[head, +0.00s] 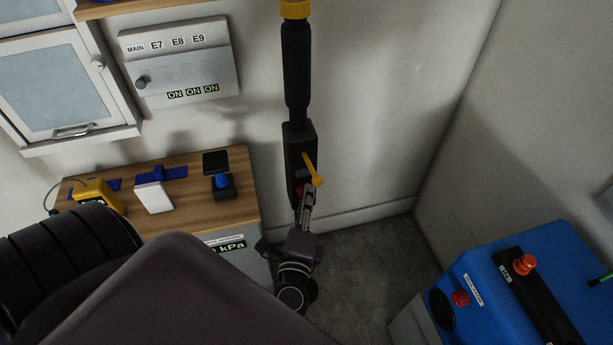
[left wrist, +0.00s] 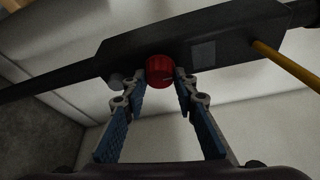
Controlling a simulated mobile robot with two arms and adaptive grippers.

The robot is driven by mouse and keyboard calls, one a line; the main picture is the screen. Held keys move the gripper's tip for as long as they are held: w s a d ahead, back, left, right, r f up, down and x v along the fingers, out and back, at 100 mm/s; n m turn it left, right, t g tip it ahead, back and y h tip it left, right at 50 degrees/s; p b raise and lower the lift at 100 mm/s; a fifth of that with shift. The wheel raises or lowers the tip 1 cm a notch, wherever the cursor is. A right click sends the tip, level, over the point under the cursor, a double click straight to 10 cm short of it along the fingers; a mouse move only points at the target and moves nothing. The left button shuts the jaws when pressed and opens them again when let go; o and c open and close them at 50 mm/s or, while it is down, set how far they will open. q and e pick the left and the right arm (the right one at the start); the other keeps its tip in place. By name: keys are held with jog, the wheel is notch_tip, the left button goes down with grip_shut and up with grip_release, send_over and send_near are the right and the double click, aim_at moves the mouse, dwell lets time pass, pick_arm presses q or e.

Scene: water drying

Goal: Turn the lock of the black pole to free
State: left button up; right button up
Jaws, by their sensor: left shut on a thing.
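The black pole (head: 296,75) stands upright against the wall, with a thicker black body (head: 297,138) on its lower part. A red round knob (left wrist: 159,70), which looks like the lock, sits on this body in the left wrist view. A yellow lever (head: 312,169) sticks out of the body; it also shows in the left wrist view (left wrist: 285,67). My left gripper (head: 304,192) is at the lower part of the body. In the left wrist view its fingertips (left wrist: 162,77) are on both sides of the red knob, shut on it. My right gripper is out of view.
A wooden-topped cabinet (head: 190,208) with small devices stands left of the pole. A blue machine (head: 478,267) with red knobs is at lower right. A wall panel (head: 182,66) and a glass-fronted cabinet (head: 58,85) hang at upper left. Floor (head: 375,252) shows between cabinet and machine.

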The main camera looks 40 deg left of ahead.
pick_arm(q)
jog(key=o, duration=1.2)
jog(key=shift+c, duration=0.2)
jog(key=v, duration=1.2)
jog(key=s+a+f+g+h, duration=0.1)
jog(key=s+f+g+h, duration=0.2)
jog(key=f, duration=1.2)
jog(key=s+a+f+g, duration=0.1)
jog(key=s+f+g, duration=0.25)
jog(key=f, duration=1.15)
jog(key=s+d+f+n+g+h, duration=0.1)
jog(key=s+f+n+g+h, duration=0.4)
jog(key=s+f+n, duration=0.7)
jog(key=s+f+g, duration=0.2)
jog(key=s+f, duration=0.5)
jog(key=shift+s+f+n, duration=0.25)
jog(key=shift+f+n, duration=0.05)
jog(key=shift+f, duration=0.05)
